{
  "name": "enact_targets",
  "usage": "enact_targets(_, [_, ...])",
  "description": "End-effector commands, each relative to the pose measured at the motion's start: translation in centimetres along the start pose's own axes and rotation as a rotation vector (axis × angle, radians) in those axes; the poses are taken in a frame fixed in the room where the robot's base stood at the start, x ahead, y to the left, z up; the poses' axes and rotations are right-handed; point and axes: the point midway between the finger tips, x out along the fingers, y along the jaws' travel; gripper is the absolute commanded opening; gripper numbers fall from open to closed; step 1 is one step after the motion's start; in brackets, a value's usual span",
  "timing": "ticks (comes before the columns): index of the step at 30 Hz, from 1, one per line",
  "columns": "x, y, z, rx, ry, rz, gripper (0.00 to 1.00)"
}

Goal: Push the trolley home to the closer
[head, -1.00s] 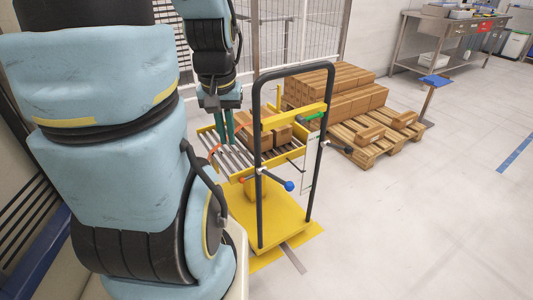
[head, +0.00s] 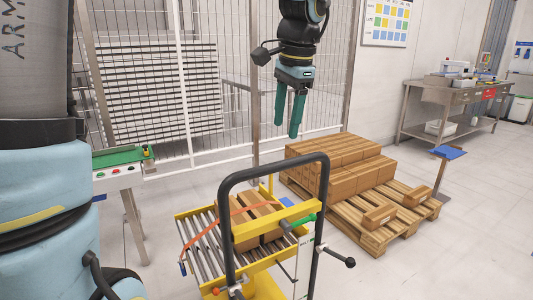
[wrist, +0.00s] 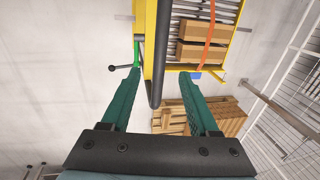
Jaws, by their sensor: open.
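The yellow trolley (head: 249,232) stands in the lower middle of the head view, with a roller deck (head: 197,243) and a black hoop handle (head: 228,215). Brown cartons (head: 264,213) sit on its deck under an orange strap (head: 213,229). My gripper (head: 286,132) is open and empty, green fingers pointing down, above and apart from the trolley. In the wrist view the black handle (wrist: 157,90) appears between the fingers, with the cartons (wrist: 201,40) beyond. The trolley's lower part is cut off. I cannot tell which object is the closer.
A green-topped conveyor end with buttons (head: 119,176) stands at the left. A pallet (head: 372,231) with stacked cartons (head: 345,170) is right of the trolley, beside a post with a blue top (head: 449,153). Mesh fencing (head: 235,110) is behind.

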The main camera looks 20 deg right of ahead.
Motion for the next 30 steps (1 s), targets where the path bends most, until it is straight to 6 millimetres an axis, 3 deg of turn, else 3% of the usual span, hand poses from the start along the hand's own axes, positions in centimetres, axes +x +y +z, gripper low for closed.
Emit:
enact_targets(18, [9.6,0.0,0.1,-0.002,-0.002,0.003,0.61])
enact_targets(30, [10.6,0.0,0.1,-0.003,0.0,0.001,0.61])
